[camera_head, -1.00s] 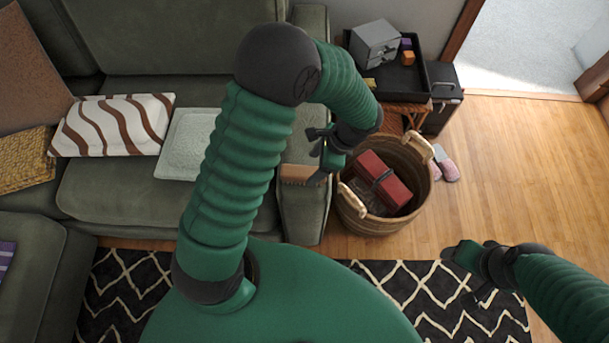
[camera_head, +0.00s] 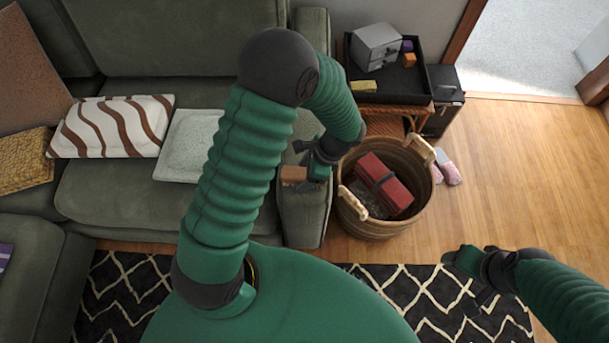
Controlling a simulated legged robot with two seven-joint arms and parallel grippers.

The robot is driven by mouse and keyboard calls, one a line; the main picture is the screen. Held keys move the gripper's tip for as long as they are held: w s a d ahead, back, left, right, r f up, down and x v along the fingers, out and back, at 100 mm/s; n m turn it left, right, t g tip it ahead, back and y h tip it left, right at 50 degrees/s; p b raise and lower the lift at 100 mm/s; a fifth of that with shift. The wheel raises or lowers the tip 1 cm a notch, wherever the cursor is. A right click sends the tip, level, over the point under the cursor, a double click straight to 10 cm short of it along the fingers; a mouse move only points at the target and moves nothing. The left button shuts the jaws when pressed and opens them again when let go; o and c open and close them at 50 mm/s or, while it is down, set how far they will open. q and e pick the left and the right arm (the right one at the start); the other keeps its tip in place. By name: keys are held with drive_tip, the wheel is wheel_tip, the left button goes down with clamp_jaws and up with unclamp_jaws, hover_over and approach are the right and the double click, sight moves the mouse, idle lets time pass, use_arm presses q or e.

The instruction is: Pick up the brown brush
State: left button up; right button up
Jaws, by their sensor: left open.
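The brown brush (camera_head: 293,174) lies on the green sofa's armrest (camera_head: 305,222), in the middle of the head view. My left gripper (camera_head: 306,167) is open right at the brush, over its right part. One finger and the palm cover part of the brush, and I cannot tell whether the fingers touch it. My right gripper (camera_head: 462,262) is at the lower right, above the floor and rug, far from the brush. Its fingers are too unclear to tell if they are open.
A wicker basket (camera_head: 369,228) with a red toolbox (camera_head: 384,183) stands right of the armrest. Behind it, a black tray (camera_head: 408,87) holds a grey box (camera_head: 375,46). Slippers (camera_head: 448,167) lie on the wood floor. A striped pillow (camera_head: 112,126) rests on the sofa.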

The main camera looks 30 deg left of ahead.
sight(300, 173)
use_arm(q)
clamp_jaws()
idle(0.5)
drive_tip(key=shift+r, duration=0.1)
drive_tip(key=shift+r, duration=0.3)
drive_tip(key=r, duration=0.1)
drive_tip(key=r+p, duration=0.1)
drive_tip(key=r, duration=0.1)
drive_tip(key=shift+s+d+r, duration=0.1)
drive_tip(key=shift+d+r, duration=0.1)
drive_tip(key=shift+r, duration=0.1)
drive_tip(key=s+d+r+p, duration=0.1)
drive_tip(key=s+d, duration=0.6)
drive_tip(key=d, duration=0.6)
drive_tip(key=shift+s+d, duration=0.2)
drive_tip(key=shift+d, duration=0.2)
